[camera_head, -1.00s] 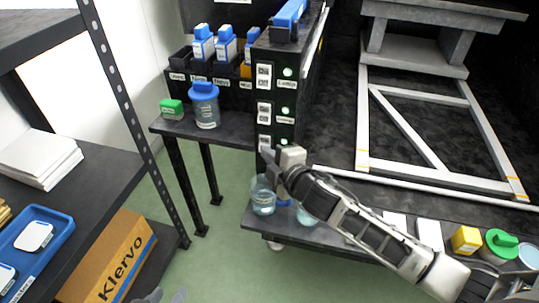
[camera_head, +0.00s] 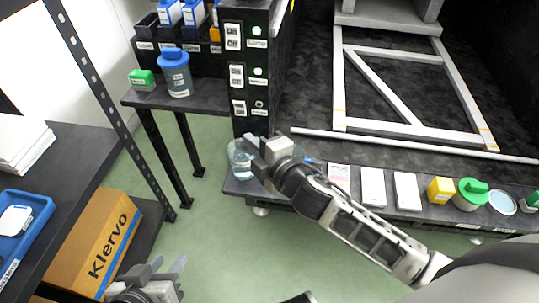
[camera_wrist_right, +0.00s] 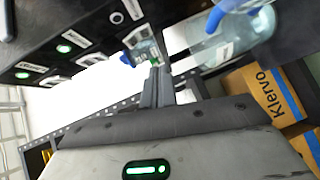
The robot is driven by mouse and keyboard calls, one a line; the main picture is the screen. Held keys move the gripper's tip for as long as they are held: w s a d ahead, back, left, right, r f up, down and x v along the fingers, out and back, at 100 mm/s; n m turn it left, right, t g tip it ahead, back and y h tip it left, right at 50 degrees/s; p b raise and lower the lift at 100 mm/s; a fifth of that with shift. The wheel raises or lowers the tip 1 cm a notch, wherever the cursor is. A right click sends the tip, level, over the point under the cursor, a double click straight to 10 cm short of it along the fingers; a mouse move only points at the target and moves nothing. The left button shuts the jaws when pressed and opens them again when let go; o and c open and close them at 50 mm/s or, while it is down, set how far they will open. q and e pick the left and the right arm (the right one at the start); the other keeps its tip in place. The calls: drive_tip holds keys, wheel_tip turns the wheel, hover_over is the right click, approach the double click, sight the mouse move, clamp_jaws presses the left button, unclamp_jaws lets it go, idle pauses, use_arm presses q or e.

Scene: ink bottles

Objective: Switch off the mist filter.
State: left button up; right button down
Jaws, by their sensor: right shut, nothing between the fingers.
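The black switch panel (camera_head: 238,60) carries three pairs of white On/Off buttons. Its upper light (camera_head: 257,30) and middle light (camera_head: 257,72) glow green. The lowest light (camera_head: 259,105) is dark beside the lowest button pair (camera_head: 239,107); its label is too small to read. The wrist view also shows a dark lamp (camera_wrist_right: 116,17) and two green ones. My right gripper (camera_head: 256,147) is shut and empty, below and apart from the lowest buttons. It also shows in the wrist view (camera_wrist_right: 157,80). My left gripper (camera_head: 163,266) is open and empty at the bottom.
A blue-lidded jar (camera_head: 178,78) and a green-lidded box (camera_head: 142,79) stand on the side table. A shelf with a blue tray (camera_head: 36,208) is at left. The green floor between is clear.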

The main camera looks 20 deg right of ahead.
drive_tip(key=v, duration=0.3)
drive_tip(key=f+v, duration=0.1)
drive_tip(key=v, duration=0.1)
drive_tip(key=shift+s+r, duration=0.1)
drive_tip(key=shift+s, duration=0.2)
